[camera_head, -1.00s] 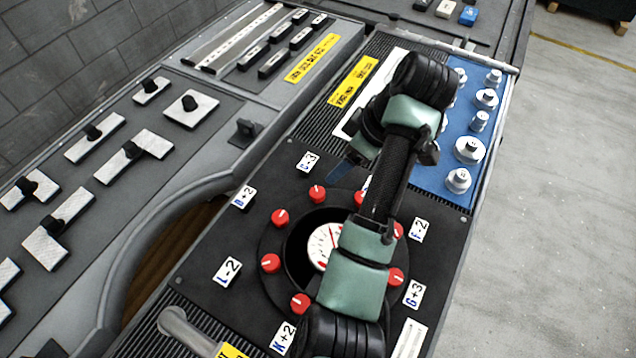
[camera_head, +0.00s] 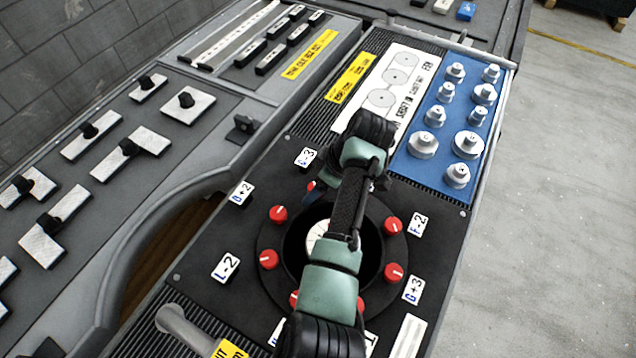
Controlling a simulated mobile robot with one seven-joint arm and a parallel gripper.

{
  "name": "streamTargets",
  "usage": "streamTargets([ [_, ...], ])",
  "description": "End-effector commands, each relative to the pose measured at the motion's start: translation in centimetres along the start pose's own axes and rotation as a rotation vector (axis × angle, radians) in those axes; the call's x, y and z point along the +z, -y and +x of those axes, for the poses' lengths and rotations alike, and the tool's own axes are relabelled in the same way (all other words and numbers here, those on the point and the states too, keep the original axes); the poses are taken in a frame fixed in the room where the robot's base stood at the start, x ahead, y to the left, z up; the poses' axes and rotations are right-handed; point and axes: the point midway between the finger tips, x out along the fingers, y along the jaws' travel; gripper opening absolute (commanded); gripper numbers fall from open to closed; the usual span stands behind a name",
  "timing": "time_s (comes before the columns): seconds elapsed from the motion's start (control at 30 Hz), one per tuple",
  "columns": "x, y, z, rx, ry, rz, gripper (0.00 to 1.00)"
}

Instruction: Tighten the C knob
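A ring of red knobs with white pointer lines surrounds a round white gauge (camera_head: 316,236) on the black panel. A label that seems to read C-3 (camera_head: 305,157) sits at the upper left of the ring. The red knob nearest it (camera_head: 311,186) shows only as a sliver. My gripper (camera_head: 322,182) is at that knob, mostly hidden under my wrist, with a small bluish finger part showing. I cannot tell whether its fingers touch the knob or how far apart they are. My arm also covers the right part of the gauge and some other knobs.
Other red knobs stand close by, at the left (camera_head: 278,213) and right (camera_head: 392,225) of the ring. A blue board (camera_head: 404,160) with several metal weights lies at the upper right. A grey handle (camera_head: 178,325) sticks up at lower left.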

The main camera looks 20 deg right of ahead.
Motion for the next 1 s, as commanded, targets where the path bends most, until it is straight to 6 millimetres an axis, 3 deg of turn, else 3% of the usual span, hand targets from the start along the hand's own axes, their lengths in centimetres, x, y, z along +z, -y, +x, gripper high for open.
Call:
streamTargets([
  [0.2, -0.02, -0.01, 0.01, 0.001, 0.0, 0.0, 0.73],
  [0.6, 0.0, 0.0, -0.01, 0.0, 0.0, 0.0, 0.01],
  [1.0, 0.03, 0.11, -0.09, 0.016, 0.003, 0.041, 0.0],
])
